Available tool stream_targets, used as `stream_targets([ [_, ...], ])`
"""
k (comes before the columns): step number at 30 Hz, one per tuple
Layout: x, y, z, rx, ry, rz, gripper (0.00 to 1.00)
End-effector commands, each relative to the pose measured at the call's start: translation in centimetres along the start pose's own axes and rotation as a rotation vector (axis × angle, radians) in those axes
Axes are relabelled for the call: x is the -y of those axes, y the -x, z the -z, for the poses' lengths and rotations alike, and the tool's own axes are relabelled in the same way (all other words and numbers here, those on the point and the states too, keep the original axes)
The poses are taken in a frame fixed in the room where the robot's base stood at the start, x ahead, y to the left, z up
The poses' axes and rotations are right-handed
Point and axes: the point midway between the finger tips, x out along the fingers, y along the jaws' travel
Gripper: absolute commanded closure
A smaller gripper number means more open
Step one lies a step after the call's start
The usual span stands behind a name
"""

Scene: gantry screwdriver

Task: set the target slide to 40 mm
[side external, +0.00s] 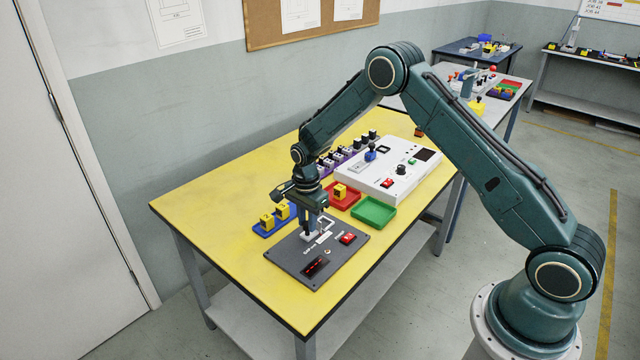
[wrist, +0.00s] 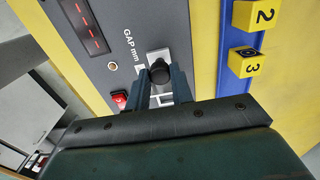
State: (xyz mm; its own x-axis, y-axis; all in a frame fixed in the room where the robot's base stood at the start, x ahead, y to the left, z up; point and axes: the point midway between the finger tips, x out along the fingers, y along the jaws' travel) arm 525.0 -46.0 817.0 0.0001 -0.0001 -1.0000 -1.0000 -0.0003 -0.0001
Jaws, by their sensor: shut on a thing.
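A dark grey panel (side external: 290,258), marked "GAP mm" in the wrist view (wrist: 105,45), lies on the yellow table. Its slide has a black knob (wrist: 160,72) on a light plate. My gripper (side external: 311,236) is low over the panel, and in the wrist view its two fingers (wrist: 161,78) are shut on the knob from either side. The fingers partly hide the slide's track, and I cannot read a scale. A dark display (side external: 316,266) with red marks, also in the wrist view (wrist: 85,25), is too unclear to read.
A red switch (side external: 348,238) and a small round fitting (wrist: 113,66) are on the panel. A blue tray (wrist: 230,43) with yellow numbered blocks (wrist: 244,62) lies close by. A red tray (side external: 346,202), green tray (side external: 374,213) and white console (side external: 372,178) stand behind. Bare table lies to the left.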

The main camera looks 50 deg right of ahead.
Motion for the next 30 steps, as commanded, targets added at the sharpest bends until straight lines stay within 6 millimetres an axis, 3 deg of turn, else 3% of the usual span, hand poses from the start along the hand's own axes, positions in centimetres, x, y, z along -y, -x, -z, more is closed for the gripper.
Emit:
stream_targets([
  [9,0.0,0.0,-2.4,0.0,0.002,-0.001,1.0],
  [17,0.0,0.0,-2.7,0.004,0.005,-0.001,1.0],
  [18,0.0,0.0,-2.7,0.004,0.006,-0.001,0.71],
  [21,0.0,0.0,-2.6,0.003,0.004,-0.001,0.55],
  [30,0.0,0.1,-2.5,0.001,0.001,0.0,0.55],
])
